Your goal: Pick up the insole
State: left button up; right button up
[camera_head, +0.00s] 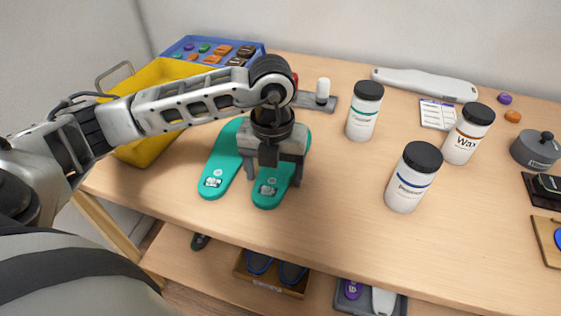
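Two teal insoles lie side by side on the wooden table, the left insole (214,178) and the right insole (268,199), each with a small white label near its front end. My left gripper (273,179) points down over the right insole, its two fingers apart, one on each side of it. The gripper body hides the middle of the right insole and part of the left one. I cannot tell whether the fingers touch either insole. My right gripper is not in view.
A yellow bin (146,150) and a blue tray (184,45) of small coloured pieces stand at the left. White jars with black lids (364,111) (413,178) (468,134) stand to the right. The table front (330,215) is clear. A lower shelf (215,262) holds boxes.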

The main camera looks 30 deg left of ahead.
pick_arm(q)
jog(key=c, duration=0.7)
jog(key=shift+o, duration=0.2)
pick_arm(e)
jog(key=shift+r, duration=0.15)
pick_arm(q)
jog(key=shift+r, duration=0.1)
jog(key=shift+r, duration=0.5)
notch_tip(320, 180, up, 2)
jog(key=shift+s+r, duration=0.1)
jog(key=shift+r, duration=0.15)
jog(key=s+r+b, duration=0.1)
jog(key=s+r, duration=0.3)
jog(key=s, duration=0.3)
jog(key=s+a+r+b, duration=0.1)
jog(key=s+r+b, duration=0.1)
jog(key=s+r, duration=0.3)
jog(key=shift+s+a+r, duration=0.2)
jog(key=shift+s, duration=0.7)
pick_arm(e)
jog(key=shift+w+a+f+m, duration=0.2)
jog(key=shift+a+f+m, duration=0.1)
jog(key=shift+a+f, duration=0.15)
